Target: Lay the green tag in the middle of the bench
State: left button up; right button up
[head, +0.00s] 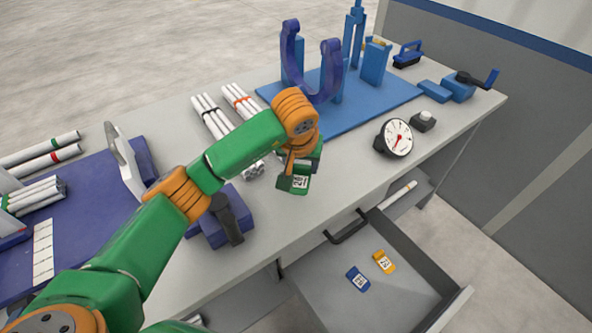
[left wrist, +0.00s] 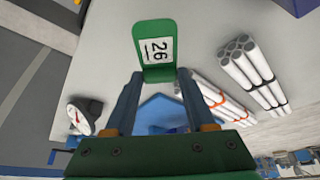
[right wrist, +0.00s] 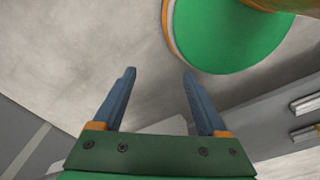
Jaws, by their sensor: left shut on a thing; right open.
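The green tag (head: 300,182) has a white label with a number on it. It hangs from my left gripper (head: 290,162) over the front part of the bench (head: 345,180), near its middle. In the left wrist view the tag (left wrist: 154,45) sits between the fingertips of my left gripper (left wrist: 156,78), its label reading 26. The left gripper is shut on the tag. Whether the tag touches the bench top is hard to tell. In the right wrist view my right gripper (right wrist: 157,75) is open and empty, with grey floor beyond it.
An open drawer (head: 395,285) below the bench holds a blue tag (head: 358,279) and an orange tag (head: 384,262). A round gauge (head: 397,138) stands right of the left gripper. White pipe bundles (head: 212,118) lie behind it. A blue base plate (head: 375,105) stands further back.

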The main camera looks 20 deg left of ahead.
aim_at(296, 175)
pick_arm(q)
jog(key=f, duration=0.2)
jog(key=w+a+f, duration=0.1)
jog(key=f, duration=0.2)
jog(key=shift+w+a+f, duration=0.3)
jog(key=shift+w+a, duration=0.1)
jog(key=shift+f, duration=0.3)
jog(key=shift+w, duration=0.1)
jog(key=shift+f, duration=0.15)
jog(key=shift+f, duration=0.15)
jog(key=o, duration=1.3)
